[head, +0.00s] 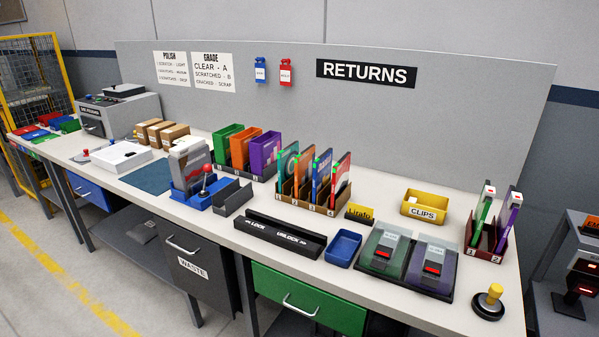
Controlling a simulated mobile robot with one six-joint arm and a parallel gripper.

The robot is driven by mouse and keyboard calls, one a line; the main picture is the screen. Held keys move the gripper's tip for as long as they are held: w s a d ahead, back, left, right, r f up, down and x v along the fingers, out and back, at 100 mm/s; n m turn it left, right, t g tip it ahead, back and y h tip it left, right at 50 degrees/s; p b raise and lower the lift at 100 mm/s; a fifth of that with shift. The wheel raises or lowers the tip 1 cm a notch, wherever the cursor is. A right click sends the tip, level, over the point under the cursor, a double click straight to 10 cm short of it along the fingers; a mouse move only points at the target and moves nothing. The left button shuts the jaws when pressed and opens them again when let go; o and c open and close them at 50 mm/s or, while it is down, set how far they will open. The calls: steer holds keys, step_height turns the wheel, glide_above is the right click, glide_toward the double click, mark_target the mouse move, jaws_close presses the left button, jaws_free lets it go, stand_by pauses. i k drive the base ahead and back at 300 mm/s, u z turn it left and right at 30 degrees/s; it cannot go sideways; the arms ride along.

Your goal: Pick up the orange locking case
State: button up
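Two orange cases show in the head view. One orange case (245,149) stands upright in a dark rack (243,172), between a green case (226,144) and a purple case (264,153). Another slimmer orange case (302,174) with a printed cover stands in a brown slotted rack (311,204), among green, blue and red ones. I cannot tell which of the two is the locking case. The racks hide their lower parts. My gripper is not in view.
A long black lock/unlock block (280,237), a blue tray (343,248) and two lidded boxes (388,247) stand along the front of the white bench. A yellow clips bin (425,207) and a dark red rack (486,241) stand to the right. A grey panel rises behind.

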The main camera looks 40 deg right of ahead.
mark_target(303, 161)
steer(key=i, duration=0.95)
steer(key=z, duration=0.05)
